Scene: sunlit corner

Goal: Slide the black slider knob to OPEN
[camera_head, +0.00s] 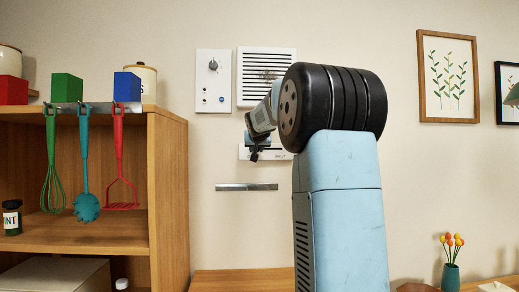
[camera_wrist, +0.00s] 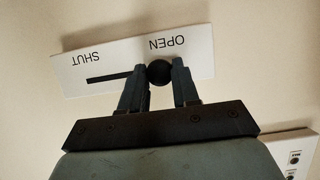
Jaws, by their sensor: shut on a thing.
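The black slider knob (camera_wrist: 159,73) is a round ball on a white wall plate (camera_wrist: 207,61). In the wrist view, which shows the plate upside down, the knob is at the OPEN end of the black slot (camera_wrist: 108,76), below the word OPEN. The slot runs left towards the word SHUT. My gripper (camera_wrist: 160,87) has one finger on each side of the knob and is shut on it. In the head view the plate (camera_head: 284,154) is partly hidden behind my arm, and my gripper (camera_head: 254,152) is at its left part; the knob cannot be made out there.
A white vent (camera_head: 250,92) and a panel with a dial (camera_head: 213,80) are on the wall above the plate. A metal strip (camera_head: 246,187) is below it. A wooden shelf (camera_head: 168,200) with hanging utensils stands to the left.

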